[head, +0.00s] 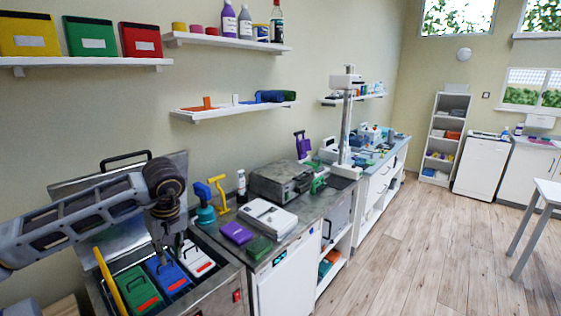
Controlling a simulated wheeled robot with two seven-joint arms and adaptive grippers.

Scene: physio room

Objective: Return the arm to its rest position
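My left arm comes in from the left edge and bends down at a dark wrist joint. My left gripper (170,256) points downward over an open steel tank (220,287) at the lower left. The gripper is small and dark here, and I cannot tell whether its fingers are apart or closed. I see no object clearly held in it. Below and beside it, green (138,288), blue (168,275) and white (196,258) packs with red handles stand in the tank. My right gripper is not in view.
The tank's raised lid (112,178) stands behind my arm. A blue-green tool (205,205) and a yellow clamp-like item (219,190) stand on the counter beside the tank. Purple (236,233) and green (259,247) blocks lie near the counter edge. The wooden floor (420,250) at right is mostly clear.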

